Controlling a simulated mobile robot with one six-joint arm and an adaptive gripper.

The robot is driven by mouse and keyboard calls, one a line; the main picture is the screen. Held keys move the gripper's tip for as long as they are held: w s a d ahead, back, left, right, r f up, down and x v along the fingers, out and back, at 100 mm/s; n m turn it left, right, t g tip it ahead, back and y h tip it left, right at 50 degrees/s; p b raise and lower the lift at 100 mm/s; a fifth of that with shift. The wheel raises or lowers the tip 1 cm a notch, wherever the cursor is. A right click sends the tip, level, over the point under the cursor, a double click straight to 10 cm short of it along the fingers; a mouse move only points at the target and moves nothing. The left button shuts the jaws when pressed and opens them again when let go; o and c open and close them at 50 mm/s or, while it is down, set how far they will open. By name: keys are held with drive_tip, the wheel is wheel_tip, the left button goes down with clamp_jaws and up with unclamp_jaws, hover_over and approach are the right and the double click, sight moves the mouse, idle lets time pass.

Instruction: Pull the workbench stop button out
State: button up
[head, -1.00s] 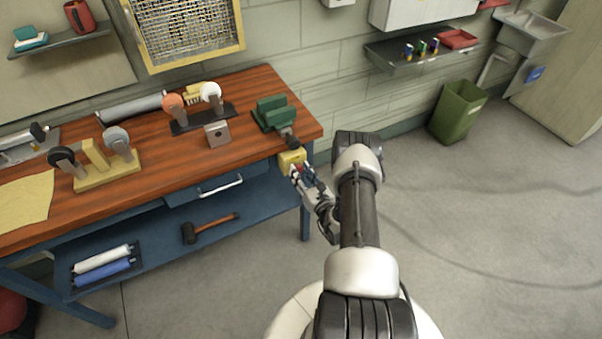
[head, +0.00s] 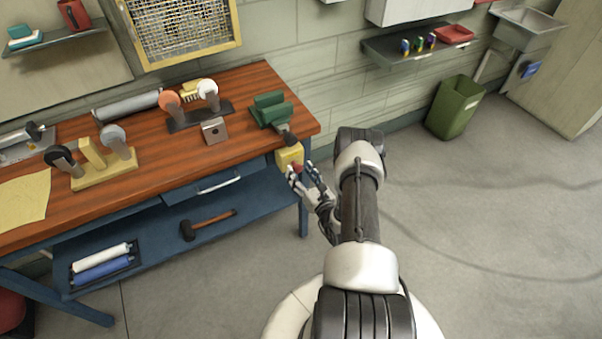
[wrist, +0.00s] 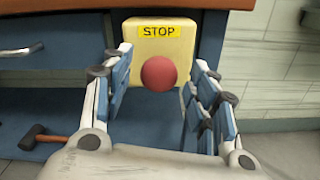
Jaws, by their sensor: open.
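The stop button is a round red knob (wrist: 159,73) on a yellow box (wrist: 177,42) with a STOP label, mounted on the front of the wooden workbench (head: 142,185) near its right end. In the head view the yellow box (head: 289,155) shows below the bench top, with the red knob partly hidden by my fingers. My gripper (head: 304,177) is open in front of the box. In the wrist view its blue-padded fingers (wrist: 163,92) stand to the left and right of the knob, with a visible gap on both sides. I cannot tell how deep the knob sits.
A green vise (head: 271,110) stands on the bench above the box. A blue drawer (head: 217,183) is to the left, and a mallet (head: 208,225) lies on the lower shelf. The floor (head: 470,215) to the right is clear, with a green bin (head: 455,108) by the wall.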

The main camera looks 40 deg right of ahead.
drive_tip(key=v, duration=1.2)
idle(0.5)
